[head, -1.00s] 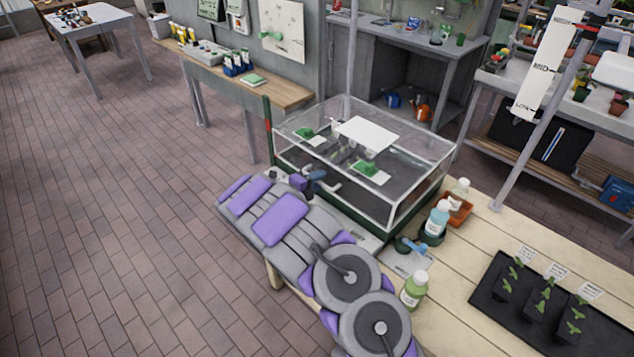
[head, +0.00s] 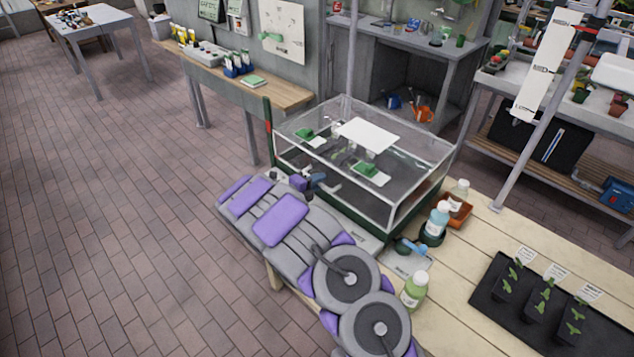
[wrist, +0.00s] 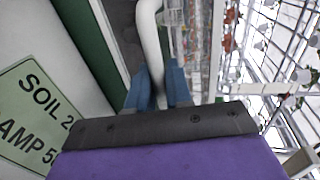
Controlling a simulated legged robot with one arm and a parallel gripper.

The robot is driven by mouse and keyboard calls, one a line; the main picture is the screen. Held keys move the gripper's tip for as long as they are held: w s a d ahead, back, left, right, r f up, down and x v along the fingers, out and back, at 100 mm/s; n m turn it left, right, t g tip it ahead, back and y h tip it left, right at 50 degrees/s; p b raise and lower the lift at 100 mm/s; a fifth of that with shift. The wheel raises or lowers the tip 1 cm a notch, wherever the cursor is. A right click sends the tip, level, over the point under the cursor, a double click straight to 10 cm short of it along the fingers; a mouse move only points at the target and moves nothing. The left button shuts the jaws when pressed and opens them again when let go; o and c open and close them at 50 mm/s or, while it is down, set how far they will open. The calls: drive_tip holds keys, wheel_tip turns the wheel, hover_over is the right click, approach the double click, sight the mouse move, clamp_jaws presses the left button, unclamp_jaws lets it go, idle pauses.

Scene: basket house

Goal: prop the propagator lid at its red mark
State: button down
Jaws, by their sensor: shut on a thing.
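The propagator is a clear box with a clear lid (head: 410,147) on a dark green base (head: 345,222), standing on the bench in the head view. The lid looks down. A dark green post (head: 267,112) with a red mark (head: 268,127) rises at its left corner. My gripper (head: 320,181) is at the front side of the propagator, low against its wall. In the wrist view my blue fingertips (wrist: 158,88) are shut on a white curved handle (wrist: 149,30). The handle's far end runs out of the top of the wrist view.
Bottles (head: 438,218), an orange tray (head: 457,208) and a green bottle (head: 414,289) stand close to the right of the propagator. A black seedling tray (head: 500,300) lies further right. A label reading SOIL (wrist: 35,110) is at the wrist view's left.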

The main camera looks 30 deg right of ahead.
sight(327, 161)
drive_tip(key=shift+g+y, duration=0.3)
drive_tip(key=shift+y, duration=0.5)
drive_tip(key=r+p, duration=0.2)
drive_tip(key=p, duration=0.1)
drive_tip(key=d+r+p, duration=0.1)
drive_tip(key=r+p, duration=0.4)
drive_tip(key=shift+w+d+p, duration=0.2)
drive_tip(key=shift+d+p, duration=0.1)
drive_tip(key=shift+y, duration=0.4)
drive_tip(key=d+r+p, duration=0.1)
drive_tip(key=r+p, duration=0.3)
drive_tip(key=w+d+r+p, duration=0.1)
drive_tip(key=r+p, duration=0.1)
drive_tip(key=p, duration=0.1)
drive_tip(key=shift+d, duration=0.3)
drive_tip(key=shift+w+d+r+p, duration=0.1)
drive_tip(key=shift+d+r+p, duration=0.1)
drive_tip(key=shift+r+p, duration=0.2)
drive_tip(key=c, duration=1.2)
unclamp_jaws()
drive_tip(key=v, duration=0.8)
drive_tip(key=p+v, duration=0.1)
drive_tip(key=v, duration=0.8)
drive_tip(key=shift+w+a+r, duration=0.1)
drive_tip(key=shift+w+a, duration=0.1)
drive_tip(key=shift+a, duration=0.05)
